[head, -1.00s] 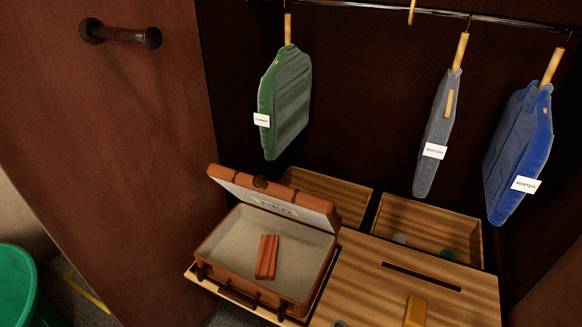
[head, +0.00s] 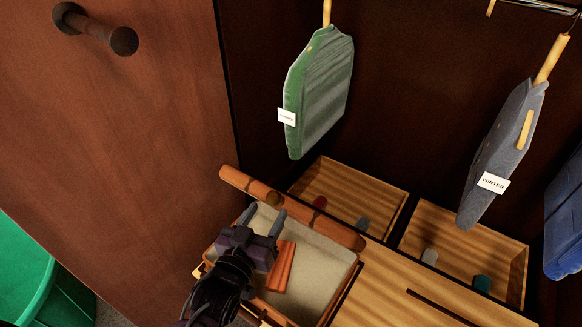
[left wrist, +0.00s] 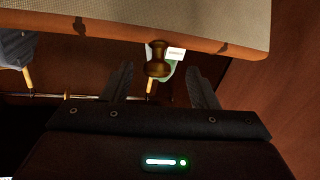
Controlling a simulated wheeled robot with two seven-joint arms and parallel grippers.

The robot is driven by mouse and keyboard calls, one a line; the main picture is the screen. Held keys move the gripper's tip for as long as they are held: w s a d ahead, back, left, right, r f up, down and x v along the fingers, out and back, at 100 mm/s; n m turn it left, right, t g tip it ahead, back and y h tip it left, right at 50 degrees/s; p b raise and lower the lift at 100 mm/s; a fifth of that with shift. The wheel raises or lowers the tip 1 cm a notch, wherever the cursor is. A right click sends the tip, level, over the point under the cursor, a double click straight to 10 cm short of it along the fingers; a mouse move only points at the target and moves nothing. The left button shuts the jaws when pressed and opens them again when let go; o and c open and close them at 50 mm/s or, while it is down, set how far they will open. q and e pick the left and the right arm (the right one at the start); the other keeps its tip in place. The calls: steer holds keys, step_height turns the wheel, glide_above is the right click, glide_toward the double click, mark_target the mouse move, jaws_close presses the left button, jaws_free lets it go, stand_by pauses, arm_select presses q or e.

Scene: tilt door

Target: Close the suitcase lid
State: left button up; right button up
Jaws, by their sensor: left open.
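The brown suitcase (head: 343,272) lies open on the wooden shelf, and an orange-brown block (head: 283,268) rests inside it. Its lid (head: 325,229) stands raised at the back, seen nearly edge-on, with a round knob (head: 273,198) on its edge. My left gripper (head: 264,215) is over the suitcase, open and empty, with its fingers pointing toward the lid. In the left wrist view the lid (left wrist: 222,22) spans the top, and the knob (left wrist: 158,60) shows between the spread fingers (left wrist: 160,88); I cannot tell whether they touch it. My right gripper is not in view.
Open wooden compartments (head: 460,253) with small round items lie behind. A green garment (head: 320,92) and a grey garment (head: 500,150) hang above. The wardrobe side panel (head: 130,140) stands close on the left, with a green container (head: 40,275) at lower left.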

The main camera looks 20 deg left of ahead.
mark_target(272, 201)
arm_select(q)
steer(key=shift+w+r, duration=0.15)
steer(key=shift+r, duration=0.6)
steer(key=shift+w+r+p, duration=0.2)
steer(key=shift+w+p, duration=0.05)
steer(key=shift+p, duration=0.05)
steer(key=w, duration=0.4)
steer(key=w+d+p, duration=0.1)
steer(key=shift+w+f, duration=0.2)
steer(key=shift+w, duration=0.2)
steer(key=shift+f, duration=0.1)
jaws_close()
